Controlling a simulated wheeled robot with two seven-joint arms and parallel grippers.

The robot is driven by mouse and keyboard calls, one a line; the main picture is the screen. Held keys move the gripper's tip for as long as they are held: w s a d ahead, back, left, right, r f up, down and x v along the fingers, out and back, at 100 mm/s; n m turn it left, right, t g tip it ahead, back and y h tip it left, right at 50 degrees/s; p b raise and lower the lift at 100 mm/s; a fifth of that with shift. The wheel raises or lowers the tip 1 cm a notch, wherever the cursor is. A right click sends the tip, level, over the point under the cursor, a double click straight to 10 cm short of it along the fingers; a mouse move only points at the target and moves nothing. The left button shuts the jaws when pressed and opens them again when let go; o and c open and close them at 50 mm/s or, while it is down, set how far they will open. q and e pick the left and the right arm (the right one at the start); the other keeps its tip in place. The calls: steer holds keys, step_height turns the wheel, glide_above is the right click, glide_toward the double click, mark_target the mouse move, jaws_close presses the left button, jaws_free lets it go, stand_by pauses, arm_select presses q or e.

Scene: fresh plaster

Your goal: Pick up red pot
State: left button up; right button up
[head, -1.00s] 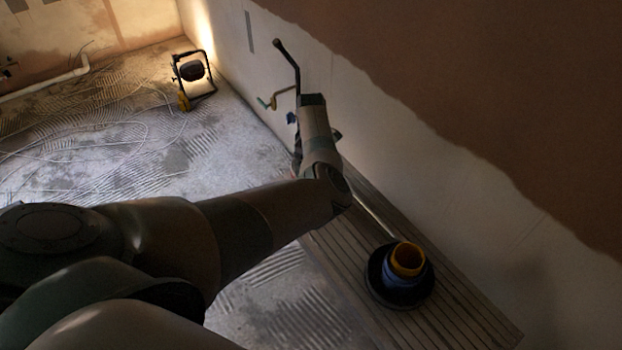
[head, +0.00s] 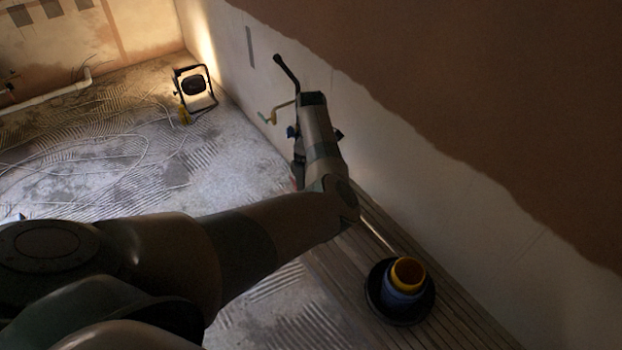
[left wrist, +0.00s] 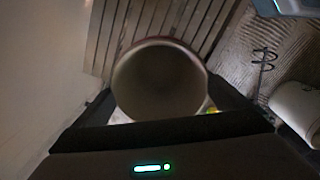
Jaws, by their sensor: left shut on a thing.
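A round pot (left wrist: 160,82) with a dark hollow inside and a dull reddish rim fills the middle of the left wrist view. My left gripper (left wrist: 160,92) has a finger on each side of the pot and is shut on it. I look into the pot's open mouth; its outer wall is mostly hidden. In the head view my left arm reaches over the slatted bench, and its wrist hides the gripper and most of the pot. My right gripper is not in view.
On the slatted bench (head: 455,316) a yellow pot (head: 407,272) sits inside a blue pot (head: 400,298) on a dark round dish (head: 428,305). The wall runs along the bench's right side.

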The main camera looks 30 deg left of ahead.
arm_select(q)
step_height(320, 180, up, 5)
steer(key=shift+f, duration=0.1)
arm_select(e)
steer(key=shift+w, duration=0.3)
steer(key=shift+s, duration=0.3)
